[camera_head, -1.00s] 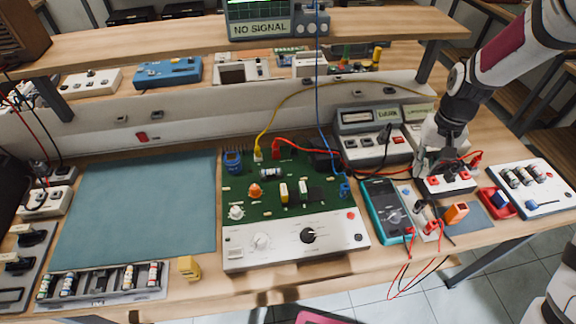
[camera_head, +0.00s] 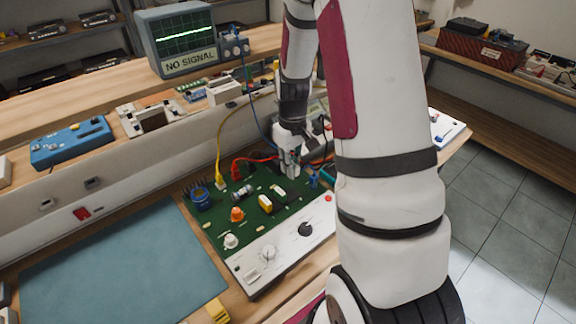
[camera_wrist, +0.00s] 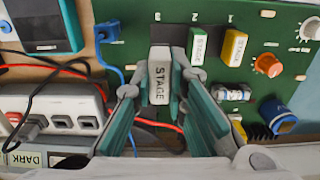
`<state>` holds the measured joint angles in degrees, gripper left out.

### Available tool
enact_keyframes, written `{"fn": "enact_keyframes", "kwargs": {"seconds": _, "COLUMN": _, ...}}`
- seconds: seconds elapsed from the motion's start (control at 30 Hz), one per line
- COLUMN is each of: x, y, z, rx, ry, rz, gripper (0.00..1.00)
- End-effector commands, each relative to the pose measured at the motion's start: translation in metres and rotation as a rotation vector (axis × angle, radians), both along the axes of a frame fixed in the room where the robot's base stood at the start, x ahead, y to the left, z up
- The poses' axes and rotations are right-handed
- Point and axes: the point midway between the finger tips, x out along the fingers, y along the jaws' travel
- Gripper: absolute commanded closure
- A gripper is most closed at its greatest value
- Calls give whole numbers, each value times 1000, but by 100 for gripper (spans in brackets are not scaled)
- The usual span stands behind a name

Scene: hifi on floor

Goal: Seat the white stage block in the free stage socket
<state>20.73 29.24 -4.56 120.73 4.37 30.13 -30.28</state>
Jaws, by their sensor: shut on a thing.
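The white stage block (camera_wrist: 159,84), marked STAGE, is between the two fingers of my gripper (camera_wrist: 158,88) in the wrist view. My gripper is shut on it and holds it over the green circuit board (camera_wrist: 122,52). Beside it on the board stand a green-and-white stage block (camera_wrist: 197,45) and a yellow stage block (camera_wrist: 233,46). The free socket is largely hidden by the held block; I cannot tell whether block and socket touch. In the head view, my gripper (camera_head: 290,167) is at the far right part of the board (camera_head: 222,216).
An orange knob (camera_wrist: 268,64) and a blue cylinder (camera_wrist: 279,118) rise from the board. Red, black and blue cables cross near my gripper. A blue meter (camera_wrist: 42,25) and a white switch box (camera_wrist: 60,105) lie to the left. A teal mat (camera_head: 110,270) is clear.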

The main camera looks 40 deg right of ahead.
Motion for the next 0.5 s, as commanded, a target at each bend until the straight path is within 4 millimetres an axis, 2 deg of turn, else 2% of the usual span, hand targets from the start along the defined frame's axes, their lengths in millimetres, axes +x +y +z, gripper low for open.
{"fn": "enact_keyframes", "kwargs": {"seconds": 0.17, "x": -1, "y": -1, "z": -9, "rx": 1, "ry": 2, "rz": 2, "gripper": 100}}
{"fn": "enact_keyframes", "kwargs": {"seconds": 0.5, "x": 0, "y": -1, "z": -40, "rx": 1, "ry": 2, "rz": 1, "gripper": 100}}
